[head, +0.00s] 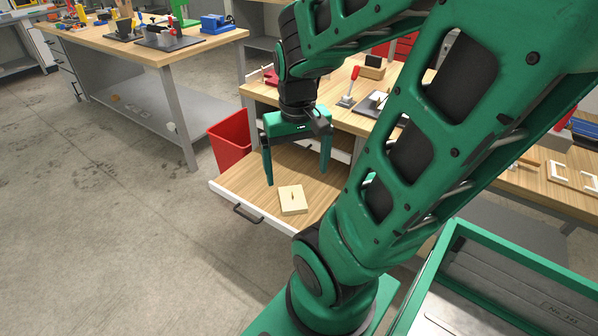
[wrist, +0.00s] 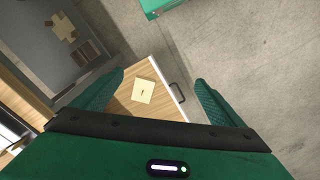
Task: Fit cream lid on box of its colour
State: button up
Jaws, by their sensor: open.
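A cream, flat square piece with a small mark or knob in its middle, which looks like the cream lid (head: 293,200), lies in an open wooden-bottomed drawer (head: 240,180). It also shows in the wrist view (wrist: 144,91), slightly turned. My gripper (head: 297,178) is open and empty above the drawer, with its fingers apart and the cream piece below and between them in the picture. In the wrist view my gripper's fingers (wrist: 160,78) frame the piece without touching it. I cannot clearly make out a matching cream box.
A red bin (head: 231,142) stands beside the drawer. The workbench (head: 345,117) above holds a red-handled tool (head: 352,86) and a grey tray. Cream frame-like parts (head: 575,176) lie at the far right. Another cluttered bench (head: 150,55) stands at back left. Floor at left is clear.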

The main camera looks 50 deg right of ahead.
jog(key=shift+y, duration=0.4)
jog(key=s+a+r, duration=0.1)
jog(key=s+a, duration=0.1)
jog(key=s+a+r, duration=0.1)
jog(key=s, duration=0.1)
jog(key=shift+r, duration=0.3)
jog(key=shift+w+g, duration=0.1)
jog(key=shift+g, duration=0.2)
jog(key=shift+w+f, duration=0.25)
jog(key=shift+w, duration=0.25)
jog(key=shift+o, duration=0.5)
